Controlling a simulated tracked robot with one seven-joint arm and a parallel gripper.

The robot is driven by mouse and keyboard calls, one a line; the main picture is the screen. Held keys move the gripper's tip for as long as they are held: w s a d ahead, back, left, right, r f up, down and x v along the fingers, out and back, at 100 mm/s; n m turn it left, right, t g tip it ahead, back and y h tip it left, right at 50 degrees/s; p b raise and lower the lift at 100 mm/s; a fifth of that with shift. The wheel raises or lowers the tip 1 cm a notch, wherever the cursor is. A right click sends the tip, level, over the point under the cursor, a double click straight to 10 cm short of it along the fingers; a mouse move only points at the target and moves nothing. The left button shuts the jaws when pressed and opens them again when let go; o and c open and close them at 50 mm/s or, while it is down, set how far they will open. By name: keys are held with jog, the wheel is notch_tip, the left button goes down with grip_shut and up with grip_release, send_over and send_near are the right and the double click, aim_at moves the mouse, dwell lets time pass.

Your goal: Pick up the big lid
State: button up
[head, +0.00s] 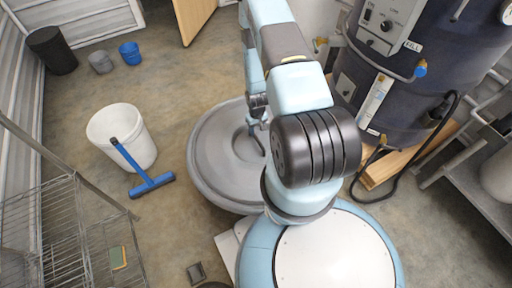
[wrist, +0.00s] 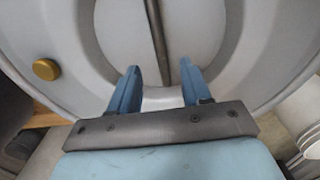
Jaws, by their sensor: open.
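The big lid (head: 207,150) is a wide grey disc, seen in the head view left of my arm, with my arm hiding its right side. A dark curved handle (head: 236,143) stands near its middle. In the wrist view the lid (wrist: 115,35) fills the upper part, and its handle (wrist: 157,35) shows as a dark bar running down toward the gap between my fingers. My gripper (wrist: 161,75) is open, with one blue finger on each side of the bar's lower end. I see no finger closed on it; contact cannot be told. In the head view my gripper is mostly hidden.
A white bucket (head: 103,125) with a blue squeegee (head: 150,185) stands left of the lid. A wire rack (head: 60,235) is at lower left. A dark blue vessel (head: 440,70) on wooden planks (head: 405,160) stands right. A yellow knob (wrist: 46,69) shows in the wrist view.

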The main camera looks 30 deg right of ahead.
aim_at(257, 138)
notch_tip(257, 138, down, 5)
jog(key=shift+f, duration=0.1)
jog(key=shift+s+f, duration=0.15)
jog(key=shift+f, duration=2.55)
grip_shut()
